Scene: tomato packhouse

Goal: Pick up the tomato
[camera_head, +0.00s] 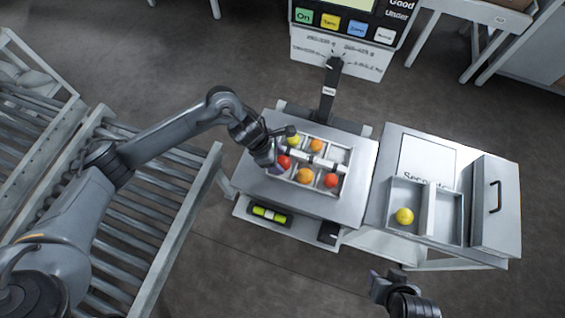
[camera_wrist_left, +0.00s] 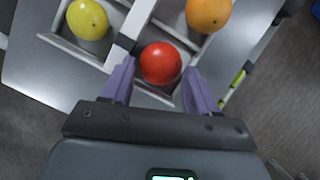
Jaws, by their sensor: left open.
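A red tomato (camera_head: 284,162) sits in a compartment at the left side of a divided tray (camera_head: 347,166) on the scale. In the left wrist view this red tomato (camera_wrist_left: 160,63) lies between the two purple fingertips of my left gripper (camera_wrist_left: 159,78), with a gap visible on each side. My left gripper (camera_head: 279,168) is open and low over the tray's left side. The tray also holds a yellow tomato (camera_head: 293,140), an orange one (camera_head: 317,145), another orange one (camera_head: 305,175) and another red one (camera_head: 331,180). My right gripper (camera_head: 384,280) is at the bottom, away from the tray.
The scale's post (camera_head: 329,92) and display (camera_head: 345,30) stand behind the tray. To the right, a table holds a two-part box (camera_head: 427,212) with a yellow tomato (camera_head: 404,215), and a metal case (camera_head: 496,205) with a handle. A roller conveyor (camera_head: 130,232) is at the left.

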